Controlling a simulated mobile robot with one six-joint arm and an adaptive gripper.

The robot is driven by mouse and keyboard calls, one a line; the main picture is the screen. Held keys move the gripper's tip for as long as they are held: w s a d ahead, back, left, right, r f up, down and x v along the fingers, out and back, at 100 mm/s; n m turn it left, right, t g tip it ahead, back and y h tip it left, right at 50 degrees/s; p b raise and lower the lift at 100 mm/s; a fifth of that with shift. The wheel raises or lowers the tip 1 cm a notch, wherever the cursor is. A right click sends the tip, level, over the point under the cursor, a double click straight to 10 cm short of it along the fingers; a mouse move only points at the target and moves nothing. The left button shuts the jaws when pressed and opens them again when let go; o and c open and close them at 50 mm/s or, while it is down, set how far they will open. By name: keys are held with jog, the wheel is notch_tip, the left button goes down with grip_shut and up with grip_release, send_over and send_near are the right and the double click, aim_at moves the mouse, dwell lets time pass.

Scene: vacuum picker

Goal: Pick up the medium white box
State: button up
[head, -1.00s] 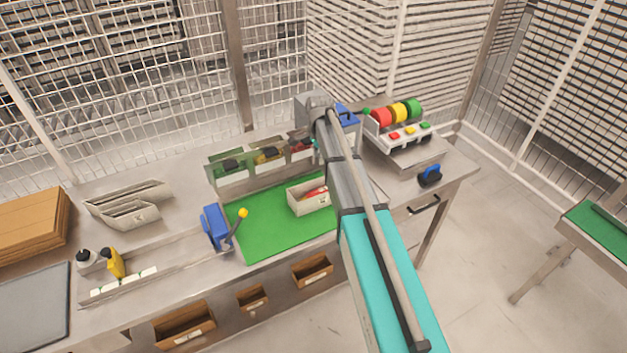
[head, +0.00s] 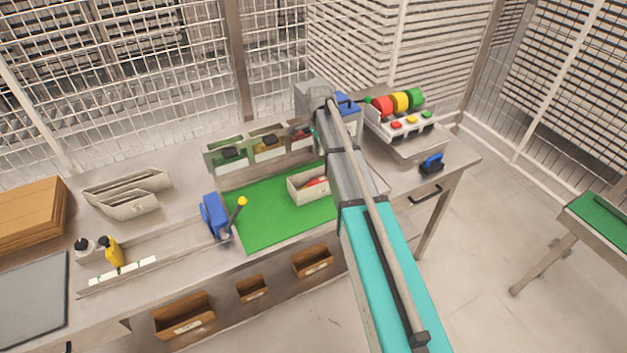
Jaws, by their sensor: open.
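A white open-topped box (head: 303,194) stands on the green mat (head: 262,222) on the workbench, with red items inside. Its right end is close to my arm in the picture, which hides the mat beyond it. More white open boxes (head: 127,207) of long shape stand together at the left of the bench. I cannot tell for sure which one is the medium white box. My arm reaches across the bench from the lower right, right of the box on the mat. Its fingers are not visible; the far end of the arm hides them.
Green, yellow and red bins stand behind the mat. A blue tool holder (head: 214,216) with a yellow-knobbed lever stands at its left edge. Spools (head: 400,102) stand at the back right, a blue-handled tool (head: 432,164) nearer. Wire mesh fencing rises behind the bench.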

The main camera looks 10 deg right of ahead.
aim_at(318, 170)
notch_tip(318, 170, down, 6)
jog(key=b, duration=0.5)
jog(key=shift+f+b, duration=0.15)
jog(key=shift+b, duration=0.15)
jog(key=shift+f, duration=0.1)
notch_tip(318, 170, down, 5)
jog(key=b, duration=0.5)
jog(key=shift+w, duration=0.15)
dwell(0.7)
grip_shut()
